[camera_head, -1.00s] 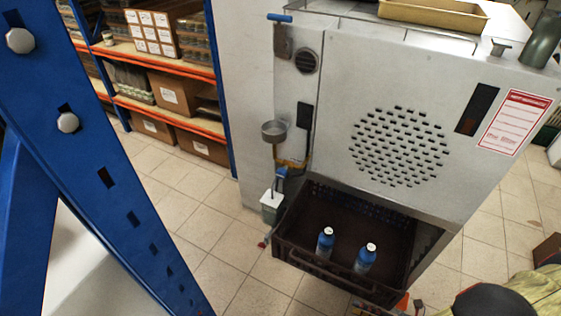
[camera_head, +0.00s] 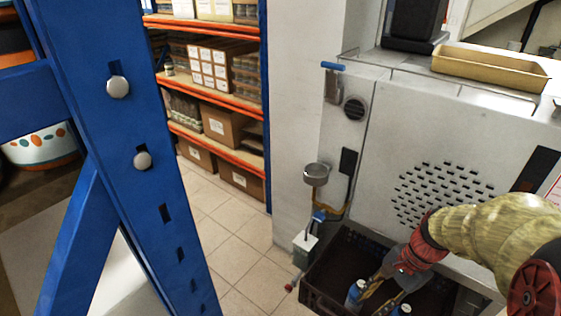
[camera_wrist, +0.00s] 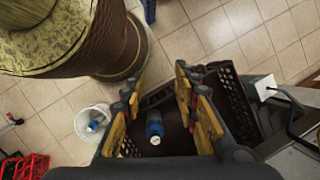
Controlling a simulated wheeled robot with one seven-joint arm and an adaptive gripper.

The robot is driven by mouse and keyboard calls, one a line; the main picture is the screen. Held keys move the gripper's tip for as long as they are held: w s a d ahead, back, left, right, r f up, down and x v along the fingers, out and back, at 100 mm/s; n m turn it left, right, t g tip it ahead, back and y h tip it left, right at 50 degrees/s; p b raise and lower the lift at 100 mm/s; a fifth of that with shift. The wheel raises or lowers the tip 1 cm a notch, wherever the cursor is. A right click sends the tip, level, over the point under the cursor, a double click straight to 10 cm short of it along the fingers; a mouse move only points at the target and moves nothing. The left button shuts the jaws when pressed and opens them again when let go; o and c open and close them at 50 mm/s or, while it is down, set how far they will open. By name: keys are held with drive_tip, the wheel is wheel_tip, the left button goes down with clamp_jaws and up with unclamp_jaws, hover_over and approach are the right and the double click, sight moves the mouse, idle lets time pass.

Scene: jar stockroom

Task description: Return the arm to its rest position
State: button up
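My arm comes in from the right in the head view, and my gripper (camera_head: 376,284) points down-left over the dark crate (camera_head: 318,296). In the wrist view my gripper (camera_wrist: 159,92) shows its two yellow-padded fingers spread apart, with nothing held between them. A blue bottle with a white cap (camera_wrist: 155,130) shows below, in the gap between the fingers.
A grey machine (camera_head: 390,130) with a vent rises behind the crate, with a tan tray (camera_head: 490,68) on top. A blue rack post (camera_head: 150,160) stands close at left. Shelves with boxes (camera_head: 220,125) stand behind. A white bucket (camera_wrist: 84,124) shows in the wrist view.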

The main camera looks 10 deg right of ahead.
drive_tip(key=s+a+r+n+t+h, duration=0.2)
drive_tip(key=a+r+n+t+h, duration=0.2)
drive_tip(key=a+r+n, duration=0.8)
wheel_tip(320, 180, up, 4)
drive_tip(key=n+t, duration=0.1)
drive_tip(key=n, duration=0.2)
drive_tip(key=shift+r+t, duration=0.15)
drive_tip(key=shift+t, duration=0.15)
drive_tip(key=shift+a, duration=0.1)
